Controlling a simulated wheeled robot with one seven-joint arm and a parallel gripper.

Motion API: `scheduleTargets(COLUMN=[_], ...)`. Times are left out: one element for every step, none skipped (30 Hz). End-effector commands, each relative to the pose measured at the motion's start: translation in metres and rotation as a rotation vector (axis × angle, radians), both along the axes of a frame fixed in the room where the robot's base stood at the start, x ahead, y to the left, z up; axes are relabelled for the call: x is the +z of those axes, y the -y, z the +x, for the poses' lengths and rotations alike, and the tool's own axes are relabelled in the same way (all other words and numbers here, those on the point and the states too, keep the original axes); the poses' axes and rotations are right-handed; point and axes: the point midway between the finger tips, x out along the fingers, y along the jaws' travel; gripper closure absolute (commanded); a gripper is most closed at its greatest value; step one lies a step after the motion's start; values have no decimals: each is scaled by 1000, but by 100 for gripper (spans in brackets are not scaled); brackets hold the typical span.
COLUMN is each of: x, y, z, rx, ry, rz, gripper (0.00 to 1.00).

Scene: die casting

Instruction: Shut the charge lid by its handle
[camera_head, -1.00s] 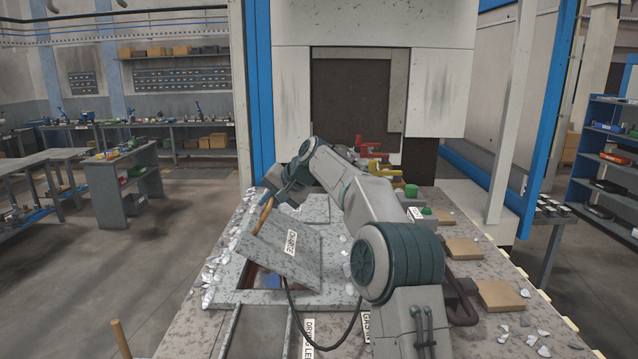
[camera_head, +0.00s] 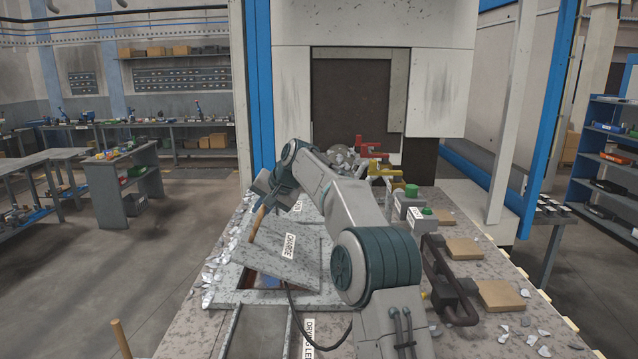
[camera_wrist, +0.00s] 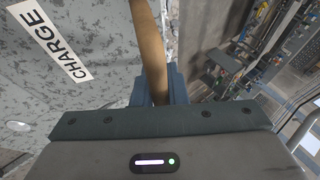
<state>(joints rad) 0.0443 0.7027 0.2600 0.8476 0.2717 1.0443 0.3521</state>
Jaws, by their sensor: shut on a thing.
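The charge lid (camera_head: 283,262) is a grey speckled plate with a white CHARGE label, on the left part of the bench. It stands tilted, partly open over its dark opening (camera_head: 246,281). Its brown handle (camera_head: 257,219) rises from the lid's upper left edge. In the wrist view the handle (camera_wrist: 150,45) runs down between the blue fingers of my gripper (camera_wrist: 158,88), which is shut on it. The lid (camera_wrist: 75,85) fills the left of that view. In the head view my arm hides much of the gripper.
Metal scraps (camera_head: 215,272) lie along the bench's left edge. Red (camera_head: 370,147) and yellow (camera_head: 385,172) handles and a green button (camera_head: 411,190) are behind and right of my arm. A wooden stick (camera_head: 121,338) stands at the front left.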

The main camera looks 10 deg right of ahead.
Motion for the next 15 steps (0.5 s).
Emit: scheduleTargets(x=[-1,-1,-1,-1,-1,-1,-1,-2,-3,-4,-6,-8,-9,-10,-12], y=[0,0,0,0,0,0,-1,-1,-2,-3,-5,-6,-7,-8,-10], z=[0,0,0,0,0,0,0,0,0,0,1,1,1,2,2], rx=[0,0,0,0,0,1,1,2,1,2,3,4,3,3,2], ry=[-2,-2,-2,-2,-2,-2,-4,-4,-6,-7,-8,-10,-11,-13,-15], rz=[0,0,1,1,0,-1,-4,-8,-14,-20,-28,-37,-46,-54,-66], gripper=[100,100,100,100,100,100,100,100,100,100,100,100,100,100,100])
